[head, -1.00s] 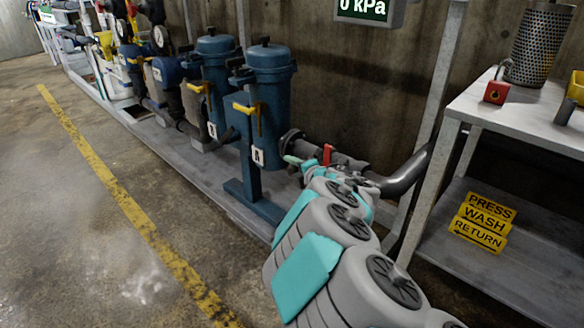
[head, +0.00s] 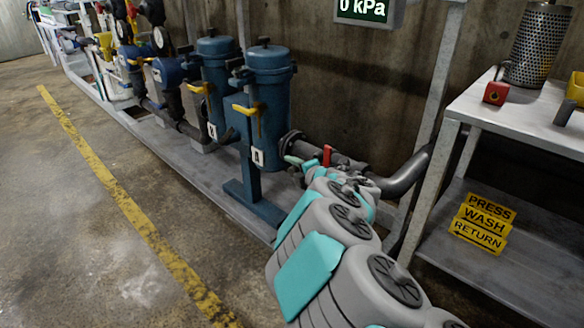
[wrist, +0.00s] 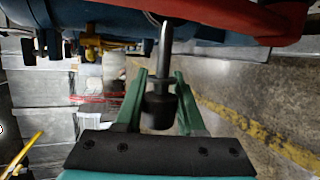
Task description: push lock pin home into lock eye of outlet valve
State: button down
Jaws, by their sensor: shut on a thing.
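In the wrist view, my gripper (wrist: 160,98) is shut on the dark knob of the lock pin (wrist: 159,105). The pin's grey metal shank points up the picture, its upper end at the red valve lever (wrist: 262,24). I cannot tell whether the tip is inside the lock eye; the eye itself is not clearly visible. In the head view, the red lever (head: 327,155) of the outlet valve stands on the dark pipe right of the blue filter vessels. My gripper (head: 294,160) is just left of it, small and partly hidden by my arm. The pin cannot be made out there.
Two blue filter vessels (head: 269,100) with yellow handles stand behind a blue post. A grey pipe (head: 405,178) bends up to the right of the valve. A table (head: 475,115) with a perforated basket stands at right. The floor at left is clear.

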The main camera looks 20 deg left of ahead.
jog(key=shift+w+d+p, duration=0.3)
jog(key=shift+w+d, duration=0.05)
jog(key=shift+w, duration=0.45)
jog(key=shift+w+d+p, duration=0.25)
jog(key=shift+w+d, duration=0.1)
jog(key=shift+w, duration=0.45)
jog(key=shift+w+d+p, duration=0.3)
jog(key=shift+w+d, duration=0.05)
jog(key=shift+w, duration=0.45)
dwell(0.5)
jog(key=shift+c, duration=2.2)
grip_release()
jog(key=shift+c, duration=0.4)
jog(key=shift+s, duration=0.1)
jog(key=v, duration=0.7)
jog(key=shift+f+b, duration=0.1)
jog(key=shift+b, duration=0.2)
